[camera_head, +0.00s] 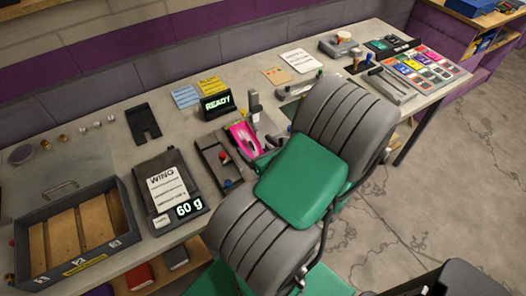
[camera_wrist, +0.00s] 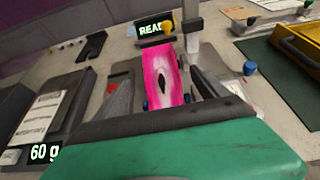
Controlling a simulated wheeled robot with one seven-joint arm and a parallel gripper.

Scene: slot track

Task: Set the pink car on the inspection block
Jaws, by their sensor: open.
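The pink car (camera_head: 241,138) is on the bench in front of the READY display and beside a grey upright post. In the wrist view the pink car (camera_wrist: 163,75) is long and flat, with a pale, dark-centred mark on top. My gripper (camera_wrist: 163,90) is open, with one grey finger on each side of the car's near end. I cannot tell whether either finger touches it. I cannot tell for sure which fixture is the inspection block.
A dark frame (camera_head: 207,153) with red and blue knobs lies left of the car. The grey post (camera_head: 255,105) and READY display (camera_head: 217,104) stand close behind it. A scale reading 60 g (camera_head: 188,209) and a grey drawer box (camera_head: 108,263) are farther left.

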